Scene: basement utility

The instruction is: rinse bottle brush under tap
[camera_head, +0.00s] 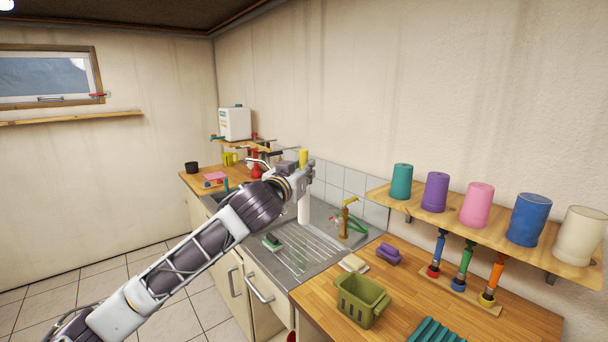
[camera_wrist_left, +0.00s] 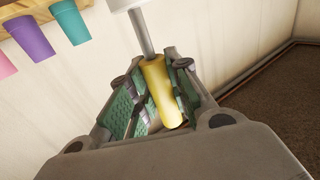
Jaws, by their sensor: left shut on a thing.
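My left gripper (camera_head: 302,178) is shut on the yellow handle (camera_head: 303,157) of the bottle brush. The brush is held upright, with its white head (camera_head: 304,209) pointing down above the sink unit's drainboard. In the left wrist view the yellow handle (camera_wrist_left: 161,88) sits between the green-padded fingers, with a grey stem (camera_wrist_left: 140,32) leading to the white head (camera_wrist_left: 120,3). A brass-coloured, tap-like fixture (camera_head: 344,218) stands at the back of the metal sink unit (camera_head: 282,266), right of the brush and apart from it. My arm partly hides the basin. My right gripper is out of view.
A green sponge (camera_head: 271,242) lies on the drainboard. A green basket (camera_head: 361,299) and purple sponge (camera_head: 388,254) stand on the wooden counter (camera_head: 315,292). A shelf (camera_head: 480,228) with several coloured cups overhangs the right. A white canister (camera_head: 235,124) stands behind my arm.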

